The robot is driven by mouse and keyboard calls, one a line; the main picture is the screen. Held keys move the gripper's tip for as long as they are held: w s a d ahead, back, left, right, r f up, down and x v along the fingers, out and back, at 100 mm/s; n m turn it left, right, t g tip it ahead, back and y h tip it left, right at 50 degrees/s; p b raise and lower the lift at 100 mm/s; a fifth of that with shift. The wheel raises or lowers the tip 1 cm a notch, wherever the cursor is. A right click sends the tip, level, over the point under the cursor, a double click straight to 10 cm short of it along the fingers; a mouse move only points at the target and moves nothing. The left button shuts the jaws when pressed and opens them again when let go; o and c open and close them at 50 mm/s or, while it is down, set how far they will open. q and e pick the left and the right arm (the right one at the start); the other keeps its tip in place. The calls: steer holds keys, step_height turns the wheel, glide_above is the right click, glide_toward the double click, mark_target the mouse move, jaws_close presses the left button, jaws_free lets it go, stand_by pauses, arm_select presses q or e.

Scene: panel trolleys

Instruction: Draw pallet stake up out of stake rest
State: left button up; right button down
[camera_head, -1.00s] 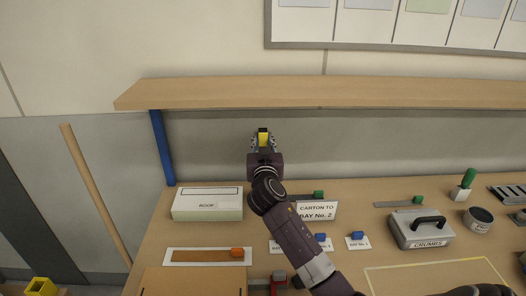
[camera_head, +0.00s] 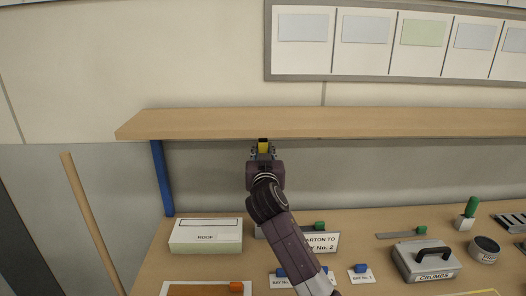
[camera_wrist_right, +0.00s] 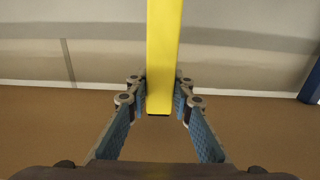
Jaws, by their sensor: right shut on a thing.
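My right gripper (camera_head: 263,148) is shut on a yellow bar, which I take to be the pallet stake (camera_head: 263,146). In the right wrist view the stake (camera_wrist_right: 163,60) stands straight between the blue finger pads of the gripper (camera_wrist_right: 161,92). Its lower end shows just below the fingertips, with brown surface beyond it. In the head view the gripper is close to the front edge of the wooden shelf, and the stake's upper part is hard to make out. No stake rest can be made out with certainty. My left gripper is not in view.
The wooden shelf (camera_head: 320,122) on a blue post (camera_head: 162,178) spans above the bench. On the bench are a white box marked ROOF (camera_head: 206,235), a grey handled CRUMBS box (camera_head: 425,259), a tin (camera_head: 484,249) and a green-handled item (camera_head: 471,206). A wooden pole (camera_head: 95,225) stands left.

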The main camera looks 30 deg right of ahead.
mark_target(263, 141)
steer(key=shift+r, duration=0.15)
steer(key=shift+r+p, duration=1.7)
steer(key=shift+r, duration=0.3)
steer(key=shift+s+f, duration=0.1)
